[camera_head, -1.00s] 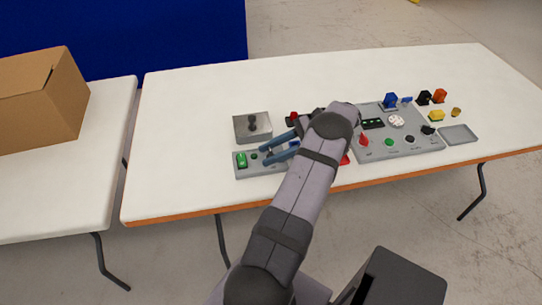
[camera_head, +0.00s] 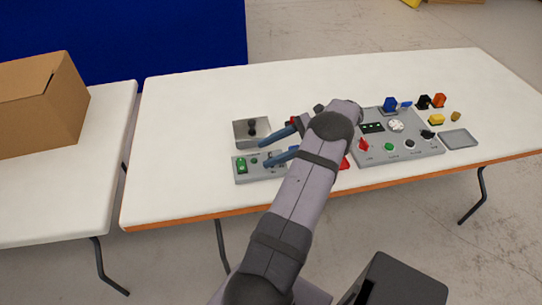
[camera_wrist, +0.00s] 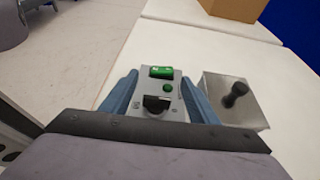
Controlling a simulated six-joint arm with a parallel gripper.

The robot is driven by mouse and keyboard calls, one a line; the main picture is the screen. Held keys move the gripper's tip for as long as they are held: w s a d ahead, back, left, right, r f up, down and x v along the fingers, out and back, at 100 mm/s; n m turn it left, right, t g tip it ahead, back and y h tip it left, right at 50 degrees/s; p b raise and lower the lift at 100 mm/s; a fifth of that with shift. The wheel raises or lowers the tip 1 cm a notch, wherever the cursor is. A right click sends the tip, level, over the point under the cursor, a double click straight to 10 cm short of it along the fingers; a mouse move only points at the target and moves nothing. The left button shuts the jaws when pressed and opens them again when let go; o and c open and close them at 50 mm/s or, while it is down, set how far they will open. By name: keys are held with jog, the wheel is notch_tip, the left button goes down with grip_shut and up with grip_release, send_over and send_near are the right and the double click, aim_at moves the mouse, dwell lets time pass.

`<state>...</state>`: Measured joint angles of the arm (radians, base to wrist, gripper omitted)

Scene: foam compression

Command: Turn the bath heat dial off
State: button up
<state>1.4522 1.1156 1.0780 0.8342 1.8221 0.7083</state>
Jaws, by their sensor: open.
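A small grey panel (camera_head: 256,175) lies on the table, with a green rocker switch (camera_wrist: 161,72), a small green button (camera_wrist: 168,88) and a black dial (camera_wrist: 157,104). In the head view my gripper (camera_head: 262,154) is over the panel's right part, and the lower finger partly hides the dial area. I cannot tell whether the fingers touch anything.
A square metal bath (camera_head: 240,136) with a dark upright piece stands just behind the panel. A larger control panel (camera_head: 425,148) lies to the right, with several small coloured parts behind it and a grey tray (camera_head: 459,138). A cardboard box (camera_head: 40,105) stands on the left table.

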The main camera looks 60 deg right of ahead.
aim_at(270, 157)
notch_tip(270, 157, up, 7)
jog(key=shift+r, duration=0.15)
jog(key=shift+w+a, duration=0.1)
dwell(0.5)
jog(key=w+a+f+n+g+h, duration=0.15)
jog(key=w+a+n+g, duration=0.3)
jog(key=a, duration=0.55)
jog(key=w+a+f+n+g+h, duration=0.15)
jog(key=w+a+n+g, duration=0.3)
jog(key=a, duration=0.55)
jog(key=s+a+f+n+h, duration=0.3)
jog(key=s+a+n, duration=0.2)
jog(key=a+n, duration=0.4)
jog(key=s+a+f+n+h, duration=0.3)
jog(key=s+a+n+h, duration=0.15)
jog(key=a+n, duration=0.45)
notch_tip(270, 157, up, 12)
jog(key=p, duration=1.2)
jog(key=shift+s+d+r+y, duration=0.15)
jog(key=shift+r+y, duration=0.1)
jog(key=shift+y, duration=0.2)
